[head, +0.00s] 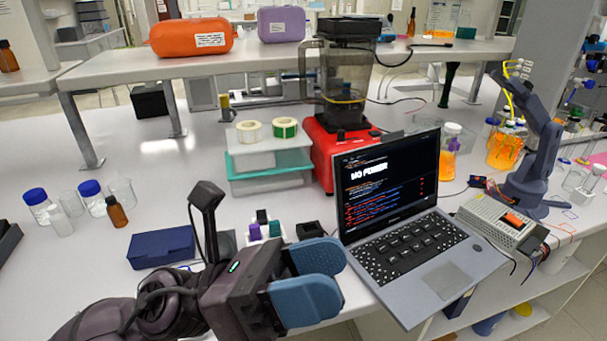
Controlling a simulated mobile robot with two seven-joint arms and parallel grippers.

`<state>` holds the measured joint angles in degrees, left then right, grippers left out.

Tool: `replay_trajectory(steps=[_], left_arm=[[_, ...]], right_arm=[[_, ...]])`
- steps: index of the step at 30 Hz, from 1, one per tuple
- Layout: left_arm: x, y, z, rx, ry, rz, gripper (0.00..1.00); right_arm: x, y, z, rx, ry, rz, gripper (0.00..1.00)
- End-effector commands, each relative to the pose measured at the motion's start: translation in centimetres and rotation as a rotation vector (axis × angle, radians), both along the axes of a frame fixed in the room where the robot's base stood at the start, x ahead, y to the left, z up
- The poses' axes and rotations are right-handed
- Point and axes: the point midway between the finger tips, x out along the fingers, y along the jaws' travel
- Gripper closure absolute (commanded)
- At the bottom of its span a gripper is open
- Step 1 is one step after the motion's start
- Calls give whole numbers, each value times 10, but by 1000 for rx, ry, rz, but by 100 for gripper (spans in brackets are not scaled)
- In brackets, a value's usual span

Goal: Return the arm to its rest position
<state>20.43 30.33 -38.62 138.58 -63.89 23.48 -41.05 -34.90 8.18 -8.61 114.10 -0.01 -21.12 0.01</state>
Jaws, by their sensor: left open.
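My left arm comes in from the lower left, and its gripper (322,278) has two blue finger pads pointing right. The jaws are open, with nothing seen between them. The gripper is over the front of the white bench, left of the open laptop (427,262). I cannot tell how far above the bench it is. My right gripper does not show. A small dark blue-grey robot arm (532,145) stands on the bench at the right, behind a grey control box (497,228).
A dark blue box (161,248) and small coloured blocks (265,229) lie behind my arm. Blue-capped bottles (91,197) stand at the left. A red-based blender (327,147) and stacked white boxes (267,169) stand behind. The bench's front edge runs below the laptop.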

Motion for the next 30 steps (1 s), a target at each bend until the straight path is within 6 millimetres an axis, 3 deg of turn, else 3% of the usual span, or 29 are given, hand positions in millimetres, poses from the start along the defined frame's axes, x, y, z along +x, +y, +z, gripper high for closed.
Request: replay_trajectory(steps=[4, 8, 11, 16, 20, 23, 27, 30], left_arm=[[42, 32, 11, -219, 363, 147, 48], [79, 69, 1, -408, 676, 272, 48], [102, 102, -18, -556, 914, 367, 48], [126, 161, -74, -812, 1312, 535, 48], [125, 202, -130, -1014, 1604, 669, 48], [110, 230, -176, -1173, 1821, 778, 48], [73, 260, -238, -1395, 2099, 938, 48], [45, 273, -268, -1521, 2244, 1032, 48]], right_arm=[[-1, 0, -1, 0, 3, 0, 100], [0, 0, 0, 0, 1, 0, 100], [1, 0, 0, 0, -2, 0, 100], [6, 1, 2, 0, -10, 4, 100], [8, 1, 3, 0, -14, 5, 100], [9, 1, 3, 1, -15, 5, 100], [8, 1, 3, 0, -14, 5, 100], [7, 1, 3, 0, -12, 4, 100]])
